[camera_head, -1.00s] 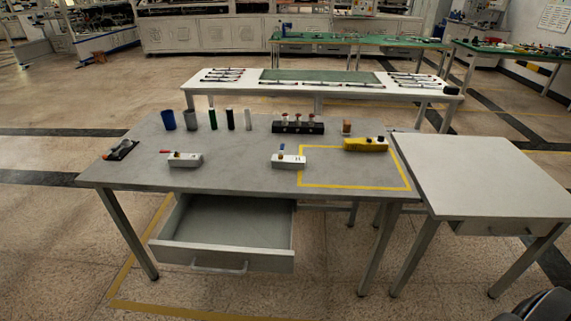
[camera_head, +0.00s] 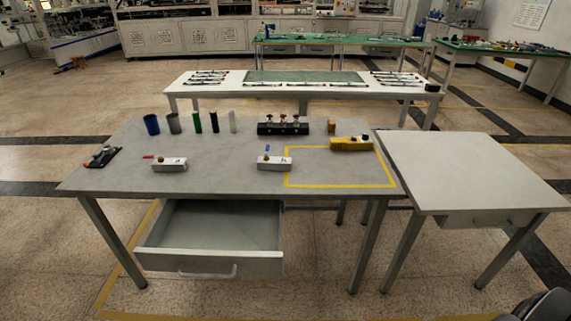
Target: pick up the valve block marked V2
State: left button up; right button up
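Two pale valve blocks lie on the grey table. The left valve block (camera_head: 170,164) has a red lever at its upper left. The right valve block (camera_head: 274,163) has a blue lever standing up, and its right end lies just inside or at the left side of the yellow taped rectangle (camera_head: 340,185). Each has a dark mark on its front, too small to read, so I cannot tell which is V2.
An open, empty-looking drawer (camera_head: 210,228) juts out below the grey table (camera_head: 110,185). Cups and cylinders, a black manifold (camera_head: 283,126) and a yellow device (camera_head: 351,143) stand along the back. A dark tool (camera_head: 102,157) lies at left. A bare side table (camera_head: 470,170) adjoins at right.

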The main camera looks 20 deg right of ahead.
aim_at(269, 163)
jog(key=z, duration=2.7)
jog(key=i, duration=2.2)
jog(key=u, duration=2.45)
